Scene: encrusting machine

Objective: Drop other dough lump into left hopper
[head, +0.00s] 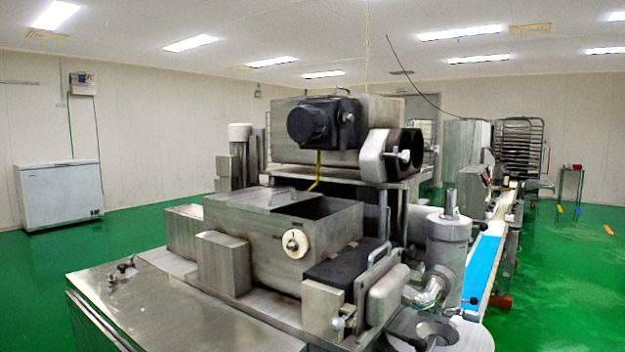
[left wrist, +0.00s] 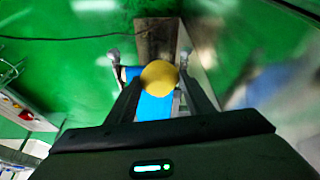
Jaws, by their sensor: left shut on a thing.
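In the left wrist view a round yellow dough lump (left wrist: 159,77) sits between the two fingers of my left gripper (left wrist: 160,84), which is shut on it. Blue and green surfaces show below and around the lump. In the head view the encrusting machine (head: 290,240) stands in front of me. It has an open-topped steel hopper (head: 315,208) with a dark inside and a partial lid. Neither gripper shows in the head view, so I cannot see the lump relative to the hopper.
A blue conveyor belt (head: 484,262) runs along the machine's right side. A steel table top (head: 150,310) is at the front left. A white chest freezer (head: 58,194) stands by the left wall. A tall rack (head: 522,150) stands at the back right. Green floor is open on both sides.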

